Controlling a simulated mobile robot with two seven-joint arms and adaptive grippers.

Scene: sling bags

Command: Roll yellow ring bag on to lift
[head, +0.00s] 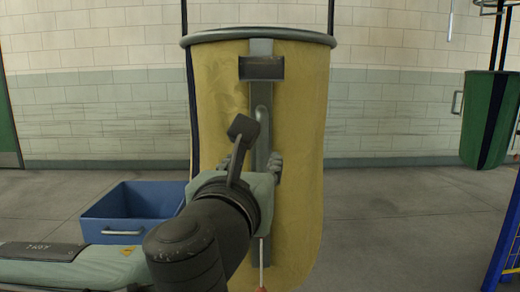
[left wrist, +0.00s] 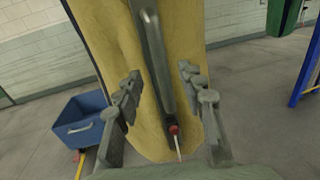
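The yellow bag (head: 299,150) hangs tall in the middle of the head view from a grey ring (head: 258,36). A grey vertical bar with a handle (head: 262,115) runs down its front. In the left wrist view the bag (left wrist: 112,38) fills the middle, with the handle (left wrist: 158,70) in front of it. My left gripper (left wrist: 160,85) is open, its fingers spread on either side of the bar. I cannot tell whether they touch anything. In the head view my left gripper (head: 250,162) partly hides the bar. My right gripper is not in view.
A blue bin (head: 130,212) stands on the floor at the left, also in the left wrist view (left wrist: 80,122). A green bag (head: 489,118) hangs at the far right. A blue frame (head: 506,240) stands at the right edge. Floor between is clear.

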